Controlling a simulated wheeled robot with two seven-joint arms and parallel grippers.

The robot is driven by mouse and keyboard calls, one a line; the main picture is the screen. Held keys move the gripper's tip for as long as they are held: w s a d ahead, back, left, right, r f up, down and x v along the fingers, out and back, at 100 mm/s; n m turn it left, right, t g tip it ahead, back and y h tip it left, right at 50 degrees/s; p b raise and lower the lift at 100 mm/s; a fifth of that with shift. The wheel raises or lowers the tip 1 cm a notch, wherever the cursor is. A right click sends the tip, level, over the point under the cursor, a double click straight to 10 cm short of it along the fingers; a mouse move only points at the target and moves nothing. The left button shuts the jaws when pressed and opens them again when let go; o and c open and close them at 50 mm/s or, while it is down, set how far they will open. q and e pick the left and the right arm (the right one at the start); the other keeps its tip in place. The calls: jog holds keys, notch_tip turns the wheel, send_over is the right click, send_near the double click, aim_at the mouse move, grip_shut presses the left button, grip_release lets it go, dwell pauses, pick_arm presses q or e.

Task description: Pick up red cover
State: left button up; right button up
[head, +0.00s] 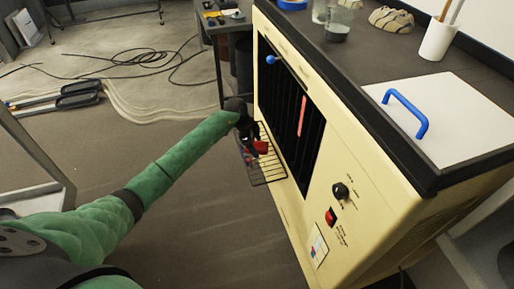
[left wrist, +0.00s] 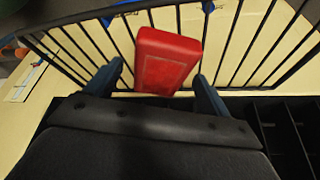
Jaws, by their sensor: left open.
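The red cover (left wrist: 168,62) is a small red block with a paler rectangle on its face. In the left wrist view it lies against the black wire rack (left wrist: 75,45), between my left gripper's fingers (left wrist: 159,85) and a little beyond them. In the head view the red cover (head: 261,147) shows at the rack (head: 268,170) on the front of the cream machine. My left gripper (head: 250,138) is open, with its dark fingers apart on either side of the cover. The gripper partly hides the cover in the head view. My right gripper is not in view.
The cream machine (head: 375,200) has a dark slotted opening, a black knob (head: 341,191) and a red switch (head: 331,216). Its dark top holds a white panel with a blue handle (head: 408,112) and a white cup (head: 438,40). Cables (head: 130,65) lie on the floor behind my left arm.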

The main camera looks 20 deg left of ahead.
pick_arm(q)
jog(key=shift+f+p, duration=0.2)
jog(key=shift+p, duration=0.1)
jog(key=shift+c, duration=0.4)
jog(key=c, duration=1.3)
